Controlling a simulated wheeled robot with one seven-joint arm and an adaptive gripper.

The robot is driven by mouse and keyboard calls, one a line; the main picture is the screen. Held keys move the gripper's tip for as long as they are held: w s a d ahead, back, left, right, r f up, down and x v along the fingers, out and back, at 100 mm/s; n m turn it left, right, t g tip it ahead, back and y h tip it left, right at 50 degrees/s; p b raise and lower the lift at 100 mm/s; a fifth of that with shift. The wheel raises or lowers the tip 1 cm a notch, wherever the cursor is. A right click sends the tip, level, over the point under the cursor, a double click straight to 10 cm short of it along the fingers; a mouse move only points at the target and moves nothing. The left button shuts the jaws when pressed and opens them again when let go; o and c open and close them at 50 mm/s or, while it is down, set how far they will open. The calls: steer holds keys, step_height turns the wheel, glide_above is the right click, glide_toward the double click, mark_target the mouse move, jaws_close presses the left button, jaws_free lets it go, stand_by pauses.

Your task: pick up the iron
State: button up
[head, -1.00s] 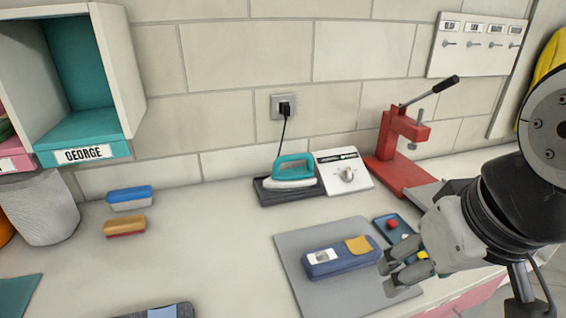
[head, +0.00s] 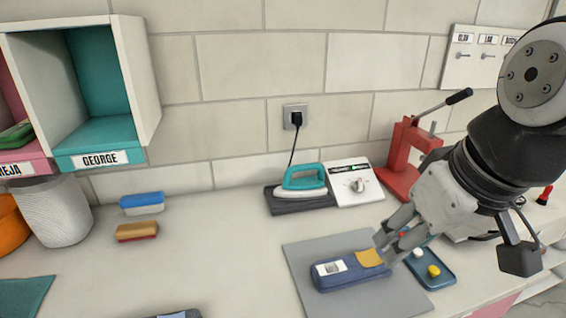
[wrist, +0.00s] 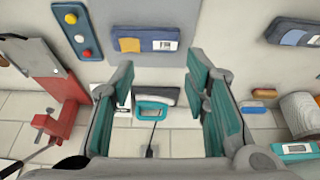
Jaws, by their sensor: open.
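The iron (head: 303,180) has a teal handle and a pale body. It sits on a dark base (head: 301,204) at the back of the counter, near the wall. In the wrist view the iron (wrist: 152,108) shows between the open fingers, some distance beyond them. My gripper (head: 383,244) is at the right in the head view, in front of and to the right of the iron, beside the blue case on the grey mat. In the wrist view my gripper (wrist: 160,100) is open, with nothing between its fingers.
A white control box (head: 356,182) stands right of the iron, then a red press (head: 402,160). A blue case (head: 345,272) lies on a grey mat (head: 300,255), beside a small tray (head: 440,282). A cord runs to a wall socket (head: 294,117).

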steer(key=w+a+r+n+y, duration=0.1)
steer(key=w+n, duration=0.1)
steer(key=w, duration=0.4)
steer(key=w+a+r+n, duration=0.1)
steer(key=w+r+n, duration=0.15)
steer(key=w, duration=0.35)
steer(key=n+t+p, duration=0.2)
steer(key=n, duration=1.1)
glide_above(304, 166)
steer(key=s+d, duration=0.2)
steer(key=s, duration=0.5)
step_height(304, 166, down, 10)
steer(key=x, duration=0.6)
steer(key=p+x, duration=0.1)
steer(key=x, duration=0.6)
steer(key=shift+w+a+f, duration=0.1)
steer(key=shift+w, duration=0.3)
jaws_close()
